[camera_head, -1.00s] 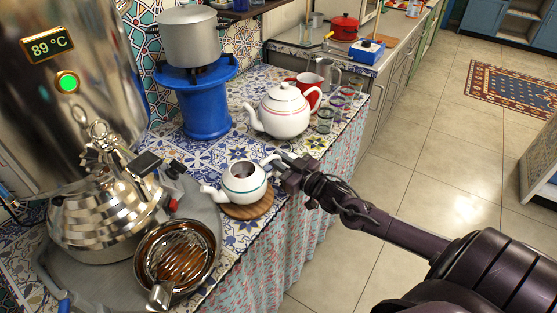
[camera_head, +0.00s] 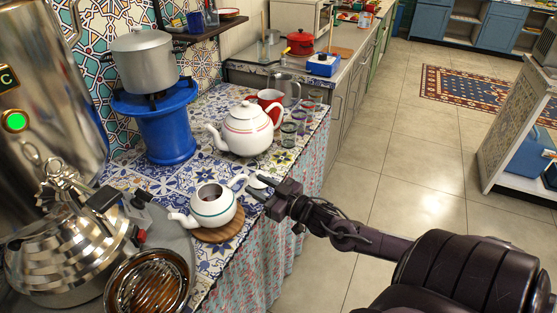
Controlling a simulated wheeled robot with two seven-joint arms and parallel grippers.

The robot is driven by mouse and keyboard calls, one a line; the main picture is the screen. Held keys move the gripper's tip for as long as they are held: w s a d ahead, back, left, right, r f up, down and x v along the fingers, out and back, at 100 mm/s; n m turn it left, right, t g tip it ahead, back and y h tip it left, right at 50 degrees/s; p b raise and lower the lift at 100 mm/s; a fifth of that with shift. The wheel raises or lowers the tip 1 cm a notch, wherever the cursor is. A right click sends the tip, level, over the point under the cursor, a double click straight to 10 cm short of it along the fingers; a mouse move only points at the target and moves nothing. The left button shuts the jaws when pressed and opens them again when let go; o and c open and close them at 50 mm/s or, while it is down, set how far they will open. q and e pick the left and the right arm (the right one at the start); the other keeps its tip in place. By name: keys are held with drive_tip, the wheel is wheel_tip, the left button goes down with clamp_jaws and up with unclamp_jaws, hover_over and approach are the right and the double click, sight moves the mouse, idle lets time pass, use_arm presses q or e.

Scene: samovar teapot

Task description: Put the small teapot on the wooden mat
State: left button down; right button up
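The small white teapot (camera_head: 213,207) with a green band stands upright on the round wooden mat (camera_head: 225,233), near the counter's front edge. Its top is open, its spout points left and its handle (camera_head: 238,181) points right. My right gripper (camera_head: 257,187) is just right of the handle, its two fingers parted and empty, with a small gap seeming to show between fingertips and handle. My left gripper is not in view.
A metal kettle (camera_head: 65,250) and a strainer bowl (camera_head: 150,285) are at left. A blue stove (camera_head: 163,125) bears a pot (camera_head: 150,58).

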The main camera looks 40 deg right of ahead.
drive_tip(key=v, duration=0.7)
drive_tip(key=shift+p, duration=0.35)
drive_tip(key=s+d+f+m+g+h, duration=0.2)
drive_tip(key=d+f+h, duration=0.3)
drive_tip(key=f, duration=0.6)
drive_tip(key=s+f+g, duration=0.2)
drive_tip(key=s+f, duration=0.2)
drive_tip(key=f, duration=0.3)
drive_tip(key=s+d+f+m+g+h, duration=0.15)
drive_tip(key=s+f, duration=0.25)
drive_tip(key=f, duration=0.4)
drive_tip(key=s+f+n+g, duration=0.1)
drive_tip(key=s+f+g, duration=0.25)
drive_tip(key=f, duration=0.35)
drive_tip(key=s+a+f+n+g+y, duration=0.1)
drive_tip(key=s+a+f+g, duration=0.6)
drive_tip(key=s+a+f, duration=1.1)
drive_tip(key=s+a+y, duration=0.1)
drive_tip(key=s+a, duration=0.2)
drive_tip(key=shift+s+a+n+g+y, duration=0.25)
drive_tip(key=shift+n+g+y, duration=0.05)
drive_tip(key=shift+n+y, duration=0.05)
